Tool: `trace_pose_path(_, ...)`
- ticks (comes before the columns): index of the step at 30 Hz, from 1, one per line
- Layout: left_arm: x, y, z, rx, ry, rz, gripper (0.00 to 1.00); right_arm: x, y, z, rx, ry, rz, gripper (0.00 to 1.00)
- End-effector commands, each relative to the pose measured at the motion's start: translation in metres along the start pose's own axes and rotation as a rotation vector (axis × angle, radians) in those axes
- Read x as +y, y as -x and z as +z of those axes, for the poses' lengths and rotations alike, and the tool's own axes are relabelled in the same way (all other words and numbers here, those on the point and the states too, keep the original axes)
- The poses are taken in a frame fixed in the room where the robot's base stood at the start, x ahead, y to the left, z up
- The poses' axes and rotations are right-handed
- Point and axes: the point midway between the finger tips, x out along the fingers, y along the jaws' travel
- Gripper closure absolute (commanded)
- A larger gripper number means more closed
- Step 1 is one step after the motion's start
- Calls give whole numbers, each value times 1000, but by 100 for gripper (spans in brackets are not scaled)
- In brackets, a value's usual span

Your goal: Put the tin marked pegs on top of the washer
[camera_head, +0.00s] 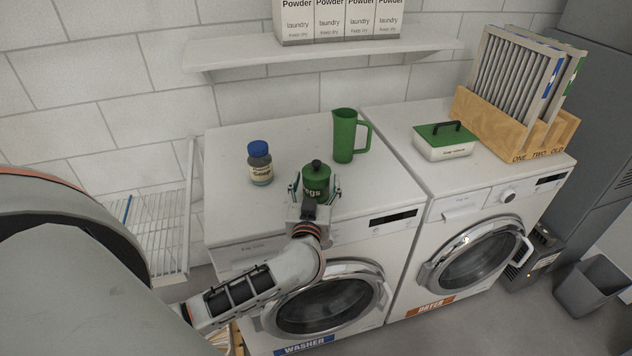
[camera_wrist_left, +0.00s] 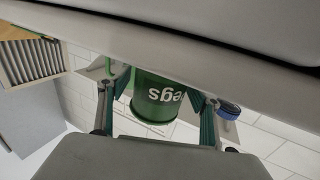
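The green tin marked "pegs" (camera_head: 316,181), with a dark knob on its lid, stands upright on top of the washer (camera_head: 225,160), near the front edge. My left gripper (camera_head: 315,191) is open at the tin, with one finger on each side of it. The left wrist view shows the tin (camera_wrist_left: 159,98) between the two fingers (camera_wrist_left: 157,112), with gaps on both sides. The tin's base is partly hidden by the gripper. My right gripper is not in view.
A blue-lidded jar (camera_head: 260,165) stands left of the tin, and a green jug (camera_head: 344,136) behind it. The dryer (camera_head: 400,150) on the right holds a green-lidded box (camera_head: 445,142) and a wooden rack (camera_head: 490,130). A shelf (camera_head: 240,51) with powder boxes hangs above.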

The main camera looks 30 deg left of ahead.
Motion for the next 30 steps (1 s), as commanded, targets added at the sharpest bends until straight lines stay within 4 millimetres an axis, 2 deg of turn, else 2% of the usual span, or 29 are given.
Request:
trace_pose_path(8, 0, 1, -3, -1, 1, 0, 36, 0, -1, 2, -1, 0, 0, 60)
trace_pose_path(11, 0, 14, -2, -3, 1, 1, 36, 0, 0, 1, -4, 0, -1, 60)
trace_pose_path(24, 0, 99, -3, -4, 1, 0, 36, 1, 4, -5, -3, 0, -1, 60)
trace_pose_path(30, 0, 117, -3, -1, 1, 0, 36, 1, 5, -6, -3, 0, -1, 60)
